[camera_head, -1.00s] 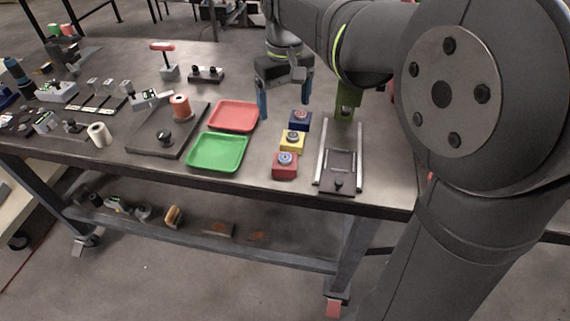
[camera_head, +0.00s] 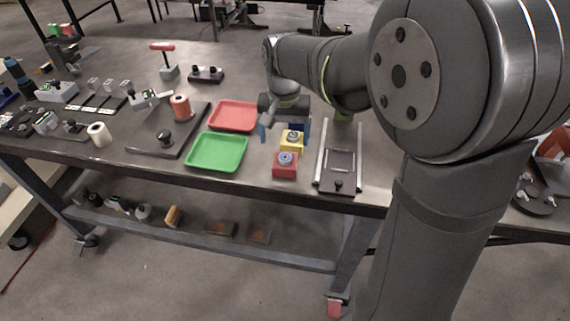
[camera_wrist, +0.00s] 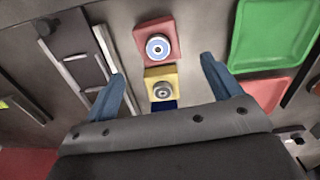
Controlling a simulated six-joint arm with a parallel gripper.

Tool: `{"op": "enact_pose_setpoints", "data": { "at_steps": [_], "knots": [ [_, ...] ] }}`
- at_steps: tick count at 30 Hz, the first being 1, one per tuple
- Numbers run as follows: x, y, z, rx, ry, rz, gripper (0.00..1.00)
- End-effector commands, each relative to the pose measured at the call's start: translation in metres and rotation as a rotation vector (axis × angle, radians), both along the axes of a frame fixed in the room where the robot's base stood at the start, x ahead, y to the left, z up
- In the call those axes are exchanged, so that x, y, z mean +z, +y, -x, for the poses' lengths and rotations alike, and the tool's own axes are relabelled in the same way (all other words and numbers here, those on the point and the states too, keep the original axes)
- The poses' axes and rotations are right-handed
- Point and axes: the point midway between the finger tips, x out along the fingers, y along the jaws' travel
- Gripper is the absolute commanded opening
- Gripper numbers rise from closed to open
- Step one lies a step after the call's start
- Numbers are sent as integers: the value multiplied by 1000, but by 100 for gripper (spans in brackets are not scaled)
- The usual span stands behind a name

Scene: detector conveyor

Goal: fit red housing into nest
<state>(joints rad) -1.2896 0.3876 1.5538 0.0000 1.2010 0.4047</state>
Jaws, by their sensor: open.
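The red housing (camera_head: 285,166) is a red block with a round blue and white part on top. It sits at the near end of a row on the table, and shows in the wrist view (camera_wrist: 157,41) ahead of my fingertips. The yellow housing (camera_head: 291,142) is behind it, and the blue housing (camera_head: 301,124) is farthest, partly hidden by my gripper. My gripper (camera_wrist: 163,68) is open and empty, its blue fingers pointing toward the row from above. I cannot tell which fixture is the nest; a dark plate with two rails (camera_head: 338,165) lies right of the row.
A green tray (camera_head: 217,167) and a red tray (camera_head: 233,128) lie left of the housings. A dark plate with a black knob (camera_head: 164,139) and an orange spool (camera_head: 180,106) are farther left. Bare table separates the housings from the railed fixture.

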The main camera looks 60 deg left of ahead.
Motion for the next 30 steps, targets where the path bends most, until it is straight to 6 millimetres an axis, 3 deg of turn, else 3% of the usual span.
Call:
{"op": "enact_pose_setpoints", "data": {
  "at_steps": [3,10,18,27,30],
  "knots": [
    [-16,0,0,0,0,2,84],
    [-32,-2,0,0,0,1,84],
    [-70,-4,0,1,1,1,84],
    [-75,-4,0,1,0,0,84],
    [-75,-4,0,1,0,0,66]
  ]
}}
